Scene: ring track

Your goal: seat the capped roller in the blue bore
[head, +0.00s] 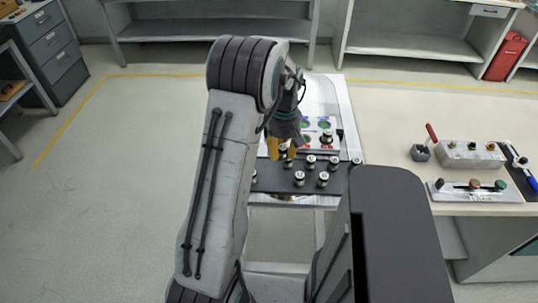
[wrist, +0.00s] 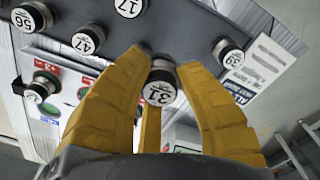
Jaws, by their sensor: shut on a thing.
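My gripper (head: 281,150) is over the dark rack (head: 262,183) in the head view. In the wrist view its yellow fingers (wrist: 155,100) are closed around a dark capped roller (wrist: 160,92) with a white numbered top, perhaps 31 or 37. I cannot tell whether this roller is clear of the rack. A white board (head: 343,95) lies beyond the rack, with coloured round spots; blue and green show near my wrist (head: 324,123). The wrist view shows part of the board with a green spot (wrist: 42,107). Which spot is the blue bore is unclear.
Several other capped rollers stand close by on the rack, including one marked 47 (wrist: 87,40) and one marked 39 (wrist: 229,53). To the right, a bench holds a grey block (head: 470,153), a pale tray (head: 473,191) and a red-handled item (head: 431,133).

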